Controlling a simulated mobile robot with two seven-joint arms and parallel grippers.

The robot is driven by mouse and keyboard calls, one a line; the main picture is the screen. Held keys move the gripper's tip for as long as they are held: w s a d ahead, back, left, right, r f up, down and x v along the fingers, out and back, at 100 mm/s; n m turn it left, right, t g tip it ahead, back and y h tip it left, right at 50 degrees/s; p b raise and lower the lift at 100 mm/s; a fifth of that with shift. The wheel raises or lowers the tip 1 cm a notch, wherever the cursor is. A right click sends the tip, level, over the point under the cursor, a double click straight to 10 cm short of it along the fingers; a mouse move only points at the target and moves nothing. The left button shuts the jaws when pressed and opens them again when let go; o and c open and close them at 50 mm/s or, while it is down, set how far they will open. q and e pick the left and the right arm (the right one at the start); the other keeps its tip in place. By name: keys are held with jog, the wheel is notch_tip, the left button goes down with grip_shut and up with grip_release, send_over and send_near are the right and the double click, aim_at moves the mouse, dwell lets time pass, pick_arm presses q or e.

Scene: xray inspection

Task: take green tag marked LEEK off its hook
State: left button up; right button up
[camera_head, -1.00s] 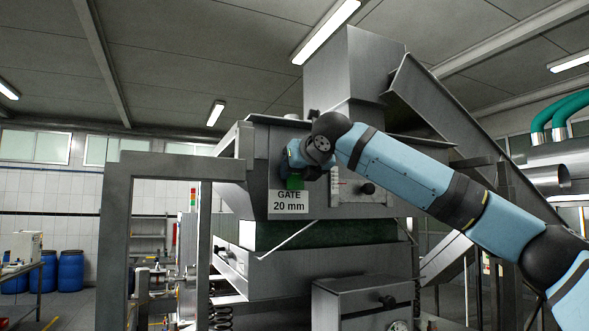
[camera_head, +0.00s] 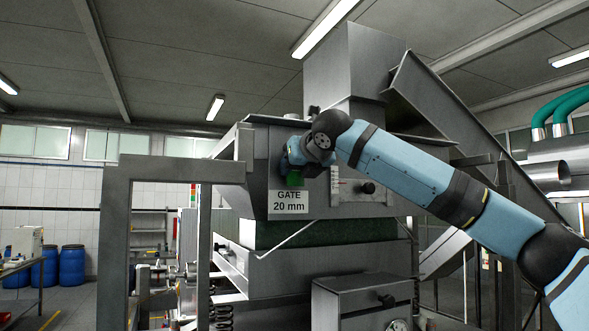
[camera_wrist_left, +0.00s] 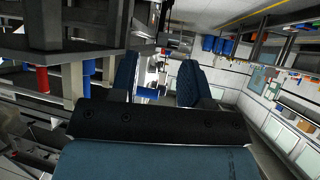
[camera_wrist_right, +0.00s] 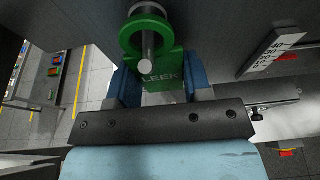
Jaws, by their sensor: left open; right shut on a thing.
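The green tag marked LEEK (camera_wrist_right: 163,80) has a round ring at its top. A grey metal peg (camera_wrist_right: 148,50) shows through the ring in the right wrist view. My right gripper (camera_wrist_right: 165,88) is shut on the tag's lower body, one blue finger on each side. In the head view, the tag (camera_head: 294,180) is a small green patch by my right gripper (camera_head: 291,160), in front of the grey machine. My left gripper (camera_wrist_left: 160,80) is open and empty in the left wrist view, and it is not seen in the head view.
A GATE 20 mm sign (camera_head: 289,203) is just below the tag on the machine. A scale (camera_wrist_right: 272,55) and a dark knob (camera_head: 368,188) are to its right. A grey frame post (camera_head: 114,245) stands at the left. Blue barrels (camera_head: 72,265) are far back.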

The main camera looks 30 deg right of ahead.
jog(key=shift+s, duration=0.1)
jog(key=s, duration=0.7)
jog(key=shift+s+a, duration=0.2)
jog(key=shift+s, duration=0.2)
dwell(1.1)
